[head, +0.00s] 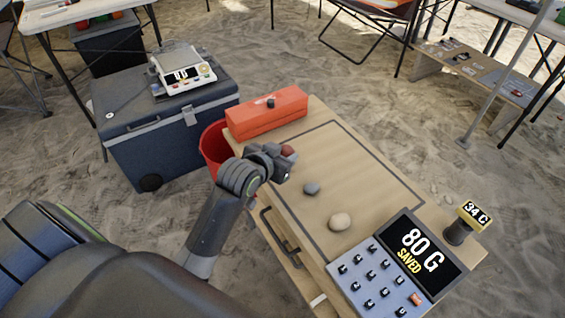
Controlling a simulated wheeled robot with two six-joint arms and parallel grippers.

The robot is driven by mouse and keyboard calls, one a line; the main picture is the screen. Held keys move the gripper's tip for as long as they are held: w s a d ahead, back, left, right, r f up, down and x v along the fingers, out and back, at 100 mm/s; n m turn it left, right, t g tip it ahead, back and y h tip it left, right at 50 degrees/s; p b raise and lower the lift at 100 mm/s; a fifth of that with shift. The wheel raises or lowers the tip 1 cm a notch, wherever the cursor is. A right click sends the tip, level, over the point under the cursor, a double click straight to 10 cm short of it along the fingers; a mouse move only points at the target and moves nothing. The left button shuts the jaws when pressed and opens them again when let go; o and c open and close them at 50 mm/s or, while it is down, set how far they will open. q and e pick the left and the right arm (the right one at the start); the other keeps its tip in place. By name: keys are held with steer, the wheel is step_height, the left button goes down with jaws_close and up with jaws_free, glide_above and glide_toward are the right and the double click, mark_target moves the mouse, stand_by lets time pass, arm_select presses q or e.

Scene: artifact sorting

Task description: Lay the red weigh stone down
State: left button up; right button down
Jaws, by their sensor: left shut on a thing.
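The red weigh stone (288,151) is a small dull-red stone at the tip of my left gripper (284,159). The gripper is shut on it, above the far left part of the wooden table (360,165) and inside or close to the dark outlined rectangle. The fingers partly hide the stone, and I cannot tell its exact height above the wood. A grey stone (312,188) and a beige stone (340,221) lie on the table nearer to me. My right gripper is not in view.
An orange box (267,112) with a dark knob stands at the table's far left edge. A red bucket (211,146) is beside the table. The outlined area's right part is clear.

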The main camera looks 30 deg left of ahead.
arm_select(q)
step_height(320, 180, down, 2)
steer(key=shift+f+b, duration=0.3)
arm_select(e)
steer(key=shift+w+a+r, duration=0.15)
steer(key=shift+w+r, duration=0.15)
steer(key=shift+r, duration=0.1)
arm_select(q)
steer(key=shift+f, duration=0.15)
steer(key=o, duration=1.2)
steer(key=shift+c, duration=0.2)
steer(key=shift+s+r, duration=0.15)
steer(key=shift+r, duration=0.1)
steer(key=p+v, duration=0.2)
steer(key=v, duration=0.9)
steer(key=shift+s+r+p, duration=0.15)
steer(key=shift+s+p, duration=0.15)
steer(key=shift+p, duration=0.1)
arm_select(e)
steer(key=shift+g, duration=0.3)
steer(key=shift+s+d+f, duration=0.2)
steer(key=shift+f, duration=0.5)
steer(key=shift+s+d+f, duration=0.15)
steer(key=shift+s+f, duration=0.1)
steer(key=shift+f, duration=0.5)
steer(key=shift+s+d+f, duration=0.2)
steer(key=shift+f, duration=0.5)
